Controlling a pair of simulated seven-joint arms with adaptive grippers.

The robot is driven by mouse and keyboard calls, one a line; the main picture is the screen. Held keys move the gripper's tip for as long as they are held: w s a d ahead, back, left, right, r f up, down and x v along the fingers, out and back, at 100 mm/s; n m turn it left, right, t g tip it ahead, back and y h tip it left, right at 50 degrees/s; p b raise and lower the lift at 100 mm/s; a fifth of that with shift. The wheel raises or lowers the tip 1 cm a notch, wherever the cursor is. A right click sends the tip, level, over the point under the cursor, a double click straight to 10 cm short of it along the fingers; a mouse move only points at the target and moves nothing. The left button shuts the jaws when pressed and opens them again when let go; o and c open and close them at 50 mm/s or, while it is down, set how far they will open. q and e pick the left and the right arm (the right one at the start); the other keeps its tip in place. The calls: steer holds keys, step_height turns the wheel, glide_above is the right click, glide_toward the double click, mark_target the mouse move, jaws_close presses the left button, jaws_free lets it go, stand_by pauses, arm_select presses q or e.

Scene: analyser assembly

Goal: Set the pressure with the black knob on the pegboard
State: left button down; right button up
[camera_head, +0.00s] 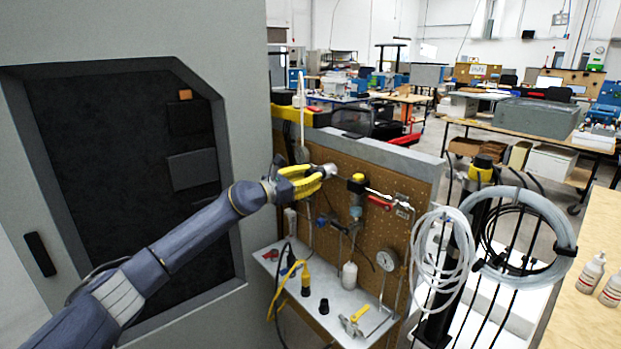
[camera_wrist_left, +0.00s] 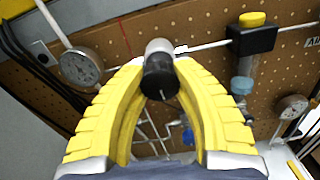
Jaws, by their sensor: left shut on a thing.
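The brown pegboard (camera_head: 345,250) stands upright at the centre of the head view and fills the back of the left wrist view (camera_wrist_left: 130,22). My left gripper (camera_head: 328,172) has yellow ribbed fingers and is at the upper left of the board. In the left wrist view its fingertips (camera_wrist_left: 161,68) are shut on the black knob (camera_wrist_left: 160,80), one finger on each side. A silver-grey fitting (camera_wrist_left: 158,47) shows behind the knob. In the head view the fingers hide the knob. My right gripper is in neither view.
A round gauge (camera_wrist_left: 82,67) is left of the knob; another gauge (camera_head: 387,260) sits lower right on the board. A black block with a yellow top (camera_wrist_left: 252,34) is right of the fingers. A white shelf (camera_head: 335,300) with fittings juts out below. Coiled tubes (camera_head: 530,235) hang at right.

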arm_select(q)
steer(key=m, duration=0.4)
steer(key=shift+m, duration=0.4)
stand_by(0.4)
steer(key=c, duration=0.9)
jaws_free()
steer(key=v, duration=1.2)
